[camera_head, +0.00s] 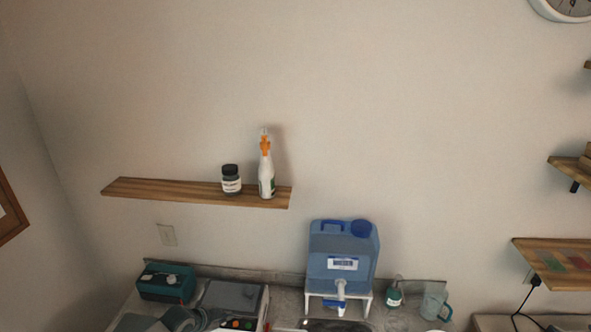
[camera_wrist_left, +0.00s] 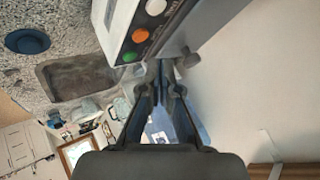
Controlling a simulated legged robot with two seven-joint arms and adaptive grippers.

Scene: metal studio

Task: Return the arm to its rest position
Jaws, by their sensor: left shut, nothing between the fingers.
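My left gripper (camera_head: 188,321) shows only in part at the bottom left of the head view, by the left side of the white device with coloured buttons (camera_head: 242,324). In the left wrist view its two dark fingers (camera_wrist_left: 165,82) are together with nothing held. The device (camera_wrist_left: 128,28) looms close at the top of that view, by the fingertips. Whether they touch it I cannot tell. My right gripper is in neither view.
A teal box (camera_head: 166,282) stands left of the device. A blue water container (camera_head: 342,262) on a white stand, a small bottle (camera_head: 394,295) and a pitcher (camera_head: 433,304) stand to the right. A wooden shelf (camera_head: 150,192) holds a jar (camera_head: 231,180) and a spray bottle (camera_head: 266,178).

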